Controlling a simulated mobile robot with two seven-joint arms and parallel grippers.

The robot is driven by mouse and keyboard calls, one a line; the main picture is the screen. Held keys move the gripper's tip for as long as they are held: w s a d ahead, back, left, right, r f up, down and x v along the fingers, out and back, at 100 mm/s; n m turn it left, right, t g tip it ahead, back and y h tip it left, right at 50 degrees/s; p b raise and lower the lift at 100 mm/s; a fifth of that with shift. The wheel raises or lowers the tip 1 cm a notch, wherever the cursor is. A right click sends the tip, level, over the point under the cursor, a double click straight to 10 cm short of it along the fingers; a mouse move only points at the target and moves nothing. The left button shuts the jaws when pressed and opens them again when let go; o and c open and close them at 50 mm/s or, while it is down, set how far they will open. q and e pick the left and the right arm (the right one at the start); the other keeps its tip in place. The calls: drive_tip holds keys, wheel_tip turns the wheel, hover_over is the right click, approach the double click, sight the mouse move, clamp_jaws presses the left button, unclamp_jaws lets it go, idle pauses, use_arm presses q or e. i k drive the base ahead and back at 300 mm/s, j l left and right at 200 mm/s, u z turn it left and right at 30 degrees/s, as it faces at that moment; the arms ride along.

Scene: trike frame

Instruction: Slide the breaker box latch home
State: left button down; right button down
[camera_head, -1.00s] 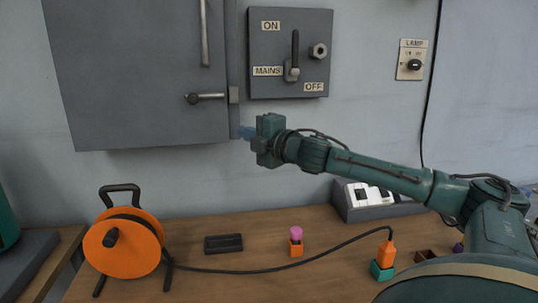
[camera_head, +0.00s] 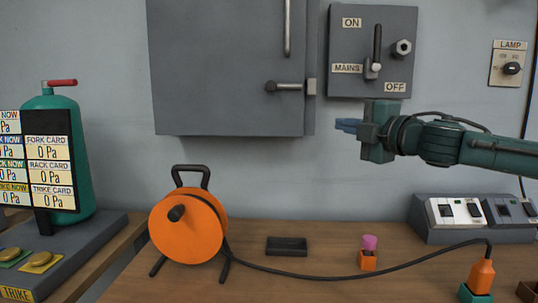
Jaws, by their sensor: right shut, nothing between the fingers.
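The breaker box (camera_head: 215,60) is a grey wall cabinet with its door closed or nearly so. Its latch (camera_head: 285,87) is a horizontal metal bolt with a dark round knob at its left end, low on the door's right side. The bolt's right end lies at or very near a small grey keeper block (camera_head: 311,87); I cannot tell whether it enters it. My right gripper (camera_head: 347,125) is shut and empty, fingers pointing left, to the right of and below the latch, apart from it. My left gripper is not in view.
A mains switch box (camera_head: 345,85) hangs just above my right gripper. The bench (camera_head: 330,285) below holds an orange cable reel (camera_head: 187,227), a dark tray (camera_head: 286,246) and a pink-topped orange block (camera_head: 368,255). A green cylinder (camera_head: 75,150) stands left. The wall space below the cabinet is clear.

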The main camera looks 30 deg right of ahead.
sight(271, 86)
drive_tip(key=k+l, duration=0.1)
drive_tip(key=k, duration=0.9)
